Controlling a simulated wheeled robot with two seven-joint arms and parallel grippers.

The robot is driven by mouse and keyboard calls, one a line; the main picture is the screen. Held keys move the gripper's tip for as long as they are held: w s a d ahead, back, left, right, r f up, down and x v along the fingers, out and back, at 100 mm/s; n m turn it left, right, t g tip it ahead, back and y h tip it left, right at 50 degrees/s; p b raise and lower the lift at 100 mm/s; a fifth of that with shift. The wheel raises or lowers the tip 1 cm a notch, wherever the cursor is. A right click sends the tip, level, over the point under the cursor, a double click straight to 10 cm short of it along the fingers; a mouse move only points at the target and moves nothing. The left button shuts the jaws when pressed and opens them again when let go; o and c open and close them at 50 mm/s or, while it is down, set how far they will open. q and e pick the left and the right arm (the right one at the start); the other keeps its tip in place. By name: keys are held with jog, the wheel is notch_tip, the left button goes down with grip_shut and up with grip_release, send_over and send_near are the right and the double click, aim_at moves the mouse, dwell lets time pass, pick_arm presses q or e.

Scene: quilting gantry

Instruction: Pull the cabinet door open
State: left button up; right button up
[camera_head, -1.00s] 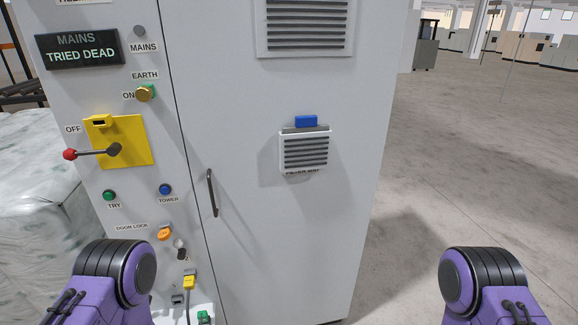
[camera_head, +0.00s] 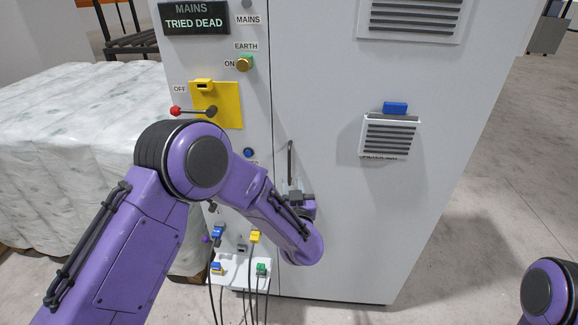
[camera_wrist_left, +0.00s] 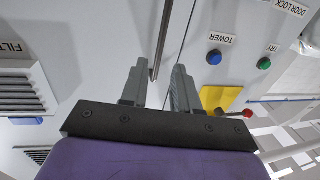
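The cabinet door (camera_head: 330,220) is a grey panel, closed flush with the frame along its left seam. Its dark vertical bar handle (camera_head: 290,162) stands near that seam. My left gripper (camera_head: 292,184) is at the lower part of the handle, partly hidden by my wrist. In the left wrist view my left gripper (camera_wrist_left: 158,82) has its two grey fingers apart, and the handle (camera_wrist_left: 163,40) runs into the gap between them. Neither finger clearly touches the bar; how deep it sits is hard to tell. My right gripper is out of view; only part of the right arm shows.
Left of the door is a panel with a red-knobbed lever (camera_head: 190,110) on a yellow plate (camera_head: 230,104), buttons and plugged cables (camera_head: 255,238). A filter box (camera_head: 390,136) sits on the door. A wrapped pallet (camera_head: 80,110) stands left. Floor right of the cabinet is clear.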

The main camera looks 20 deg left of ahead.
aim_at(290, 169)
pick_arm(q)
jog(key=p+x, duration=0.2)
jog(key=x, duration=0.7)
jog(key=shift+w+f, duration=0.1)
grip_shut()
